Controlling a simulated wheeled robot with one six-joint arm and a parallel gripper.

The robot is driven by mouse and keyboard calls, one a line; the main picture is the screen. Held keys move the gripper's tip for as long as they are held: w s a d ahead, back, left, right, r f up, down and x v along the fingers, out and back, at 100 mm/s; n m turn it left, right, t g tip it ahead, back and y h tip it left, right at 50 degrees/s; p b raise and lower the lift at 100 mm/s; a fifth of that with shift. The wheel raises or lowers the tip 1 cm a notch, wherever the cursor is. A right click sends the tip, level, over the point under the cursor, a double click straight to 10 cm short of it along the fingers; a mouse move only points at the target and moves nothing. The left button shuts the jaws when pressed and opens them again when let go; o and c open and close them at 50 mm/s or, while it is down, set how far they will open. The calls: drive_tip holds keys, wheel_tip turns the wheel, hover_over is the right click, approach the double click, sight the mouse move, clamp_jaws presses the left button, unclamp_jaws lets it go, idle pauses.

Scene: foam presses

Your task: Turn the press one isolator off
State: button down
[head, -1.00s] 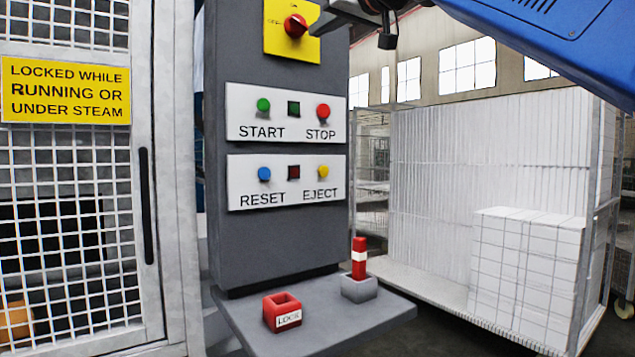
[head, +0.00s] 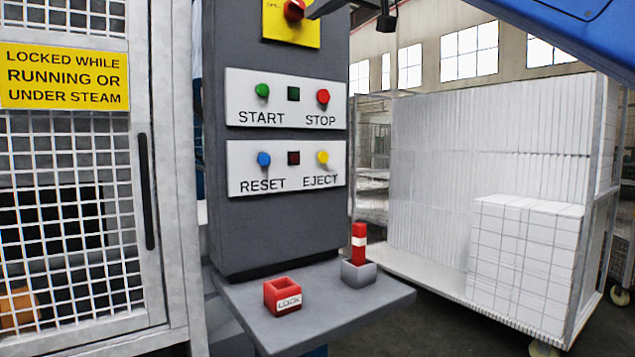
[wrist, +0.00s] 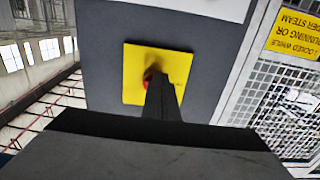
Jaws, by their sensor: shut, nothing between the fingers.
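The isolator is a red rotary knob (head: 293,9) on a yellow plate (head: 291,32), at the top edge of the head view on the grey control column (head: 280,222). The head view cuts off its upper part. In the wrist view the yellow plate (wrist: 132,58) is whole, and the knob (wrist: 148,77) is partly hidden behind my fingers. My gripper (wrist: 160,82) is shut and empty, its tips in front of the knob. In the head view its dark tip (head: 312,13) is just right of the knob. I cannot tell whether they touch, nor which way the knob points.
Below are a START/STOP panel (head: 285,98) and a RESET/EJECT panel (head: 285,167). A shelf (head: 335,318) holds a red LOCK box (head: 283,296) and a grey holder (head: 358,273) with a red-and-white piece. A mesh door (head: 65,230) stands left, a cage of white blocks (head: 490,170) right.

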drive_tip(key=shift+x, duration=2.7)
drive_tip(key=shift+d+r, duration=0.1)
drive_tip(key=shift+r, duration=0.45)
drive_tip(key=shift+w+d, duration=0.3)
drive_tip(key=shift+d, duration=0.05)
drive_tip(key=shift+f, duration=0.1)
drive_tip(key=shift+f, duration=0.3)
drive_tip(key=v, duration=0.6)
idle(0.3)
